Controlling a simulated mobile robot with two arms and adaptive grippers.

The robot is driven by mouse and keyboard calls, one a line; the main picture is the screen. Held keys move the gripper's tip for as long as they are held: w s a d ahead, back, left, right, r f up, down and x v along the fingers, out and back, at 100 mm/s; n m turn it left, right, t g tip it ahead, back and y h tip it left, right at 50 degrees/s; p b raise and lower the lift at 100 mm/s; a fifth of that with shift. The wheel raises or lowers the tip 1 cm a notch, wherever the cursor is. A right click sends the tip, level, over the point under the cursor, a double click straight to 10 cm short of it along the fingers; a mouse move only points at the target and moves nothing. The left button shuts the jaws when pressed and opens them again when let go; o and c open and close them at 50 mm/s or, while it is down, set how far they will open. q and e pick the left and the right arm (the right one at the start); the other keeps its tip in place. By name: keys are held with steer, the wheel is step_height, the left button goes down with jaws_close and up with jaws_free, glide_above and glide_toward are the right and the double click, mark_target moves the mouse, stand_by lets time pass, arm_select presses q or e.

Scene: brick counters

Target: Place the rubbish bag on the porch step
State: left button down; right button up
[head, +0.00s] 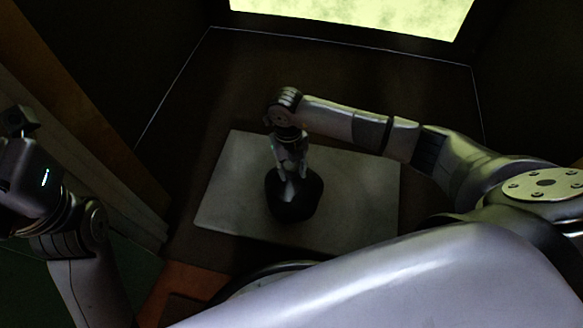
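The rubbish bag (291,203) is a dark, rounded, almost black bundle in the middle of the head view. It shows over the pale grey slab of the porch step (355,195); I cannot tell whether its underside touches the slab. My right gripper (292,174) points down at the top of the bag, with its fingers against the bag's neck. The dim light hides whether the fingers are closed on it. My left arm's end (20,125) is at the far left edge, away from the bag; its fingers cannot be made out.
A dark floor (330,75) surrounds the slab, with a bright green opening (350,12) at the top. Brown and grey boards (90,140) stand along the left. An orange-brown edge (190,285) lies at the lower left. The slab's right part is bare.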

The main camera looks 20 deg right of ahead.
steer(key=shift+o, duration=1.4)
